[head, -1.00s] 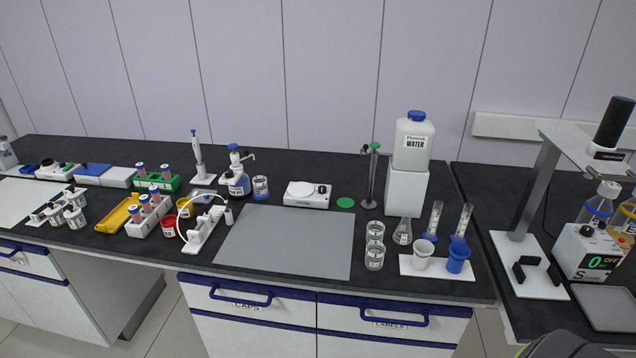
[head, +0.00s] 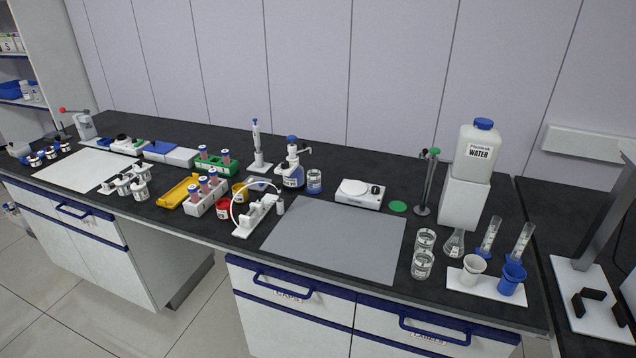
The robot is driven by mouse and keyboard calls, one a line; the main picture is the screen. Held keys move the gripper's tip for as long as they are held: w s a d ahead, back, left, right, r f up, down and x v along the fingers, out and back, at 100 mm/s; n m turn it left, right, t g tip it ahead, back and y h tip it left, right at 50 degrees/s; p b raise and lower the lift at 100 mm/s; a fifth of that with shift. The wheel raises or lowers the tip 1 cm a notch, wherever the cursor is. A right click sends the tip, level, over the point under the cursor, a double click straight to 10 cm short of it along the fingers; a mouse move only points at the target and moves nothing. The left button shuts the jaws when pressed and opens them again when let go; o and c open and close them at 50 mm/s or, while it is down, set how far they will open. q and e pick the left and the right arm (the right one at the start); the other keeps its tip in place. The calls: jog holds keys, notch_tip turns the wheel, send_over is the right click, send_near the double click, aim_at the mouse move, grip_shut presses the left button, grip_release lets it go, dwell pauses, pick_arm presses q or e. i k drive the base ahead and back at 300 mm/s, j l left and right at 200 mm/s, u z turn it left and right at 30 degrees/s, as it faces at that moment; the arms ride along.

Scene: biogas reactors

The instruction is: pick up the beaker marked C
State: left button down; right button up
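Two clear glass beakers with small labels stand one behind the other at the right part of the bench, a rear beaker (head: 425,240) and a front beaker (head: 422,265). Another beaker (head: 314,182) with blue contents stands behind the grey mat. The letters on these labels are too small to read, so I cannot tell which is marked C. Neither of my grippers is in view.
An Erlenmeyer flask (head: 454,245) stands close right of the two beakers. A water container (head: 478,152) stands behind on a white block (head: 465,205).

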aim_at(314, 180)
jog(key=i+j, duration=0.2)
jog(key=i+j+z, duration=0.15)
jog(key=j, duration=0.3)
jog(key=i+j, duration=0.15)
jog(key=j, duration=0.2)
